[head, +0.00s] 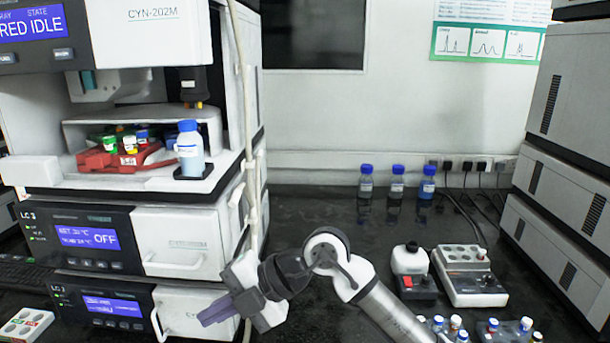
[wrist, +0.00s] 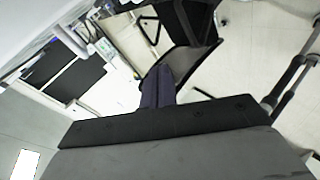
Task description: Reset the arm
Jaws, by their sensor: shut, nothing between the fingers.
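My gripper (head: 219,309) is in the lower middle-left of the head view, in front of the lower module of the left instrument stack. Its fingers point left and slightly down. The fingers are closed together with nothing between them. In the wrist view my gripper (wrist: 158,87) shows as two dark purple-grey fingers pressed side by side. My arm bends at a white elbow-like joint right of the gripper and runs down to the bottom edge. I cannot tell whether the gripper touches the stack or the pale tube behind it.
The instrument stack (head: 186,240) stands close at left, with a blue-capped bottle (head: 190,152) and a red vial rack (head: 112,160) on its ledge. Three blue-capped bottles (head: 397,184) stand at the back. A white vial block device (head: 469,277) is at right. The bench's middle is clear.

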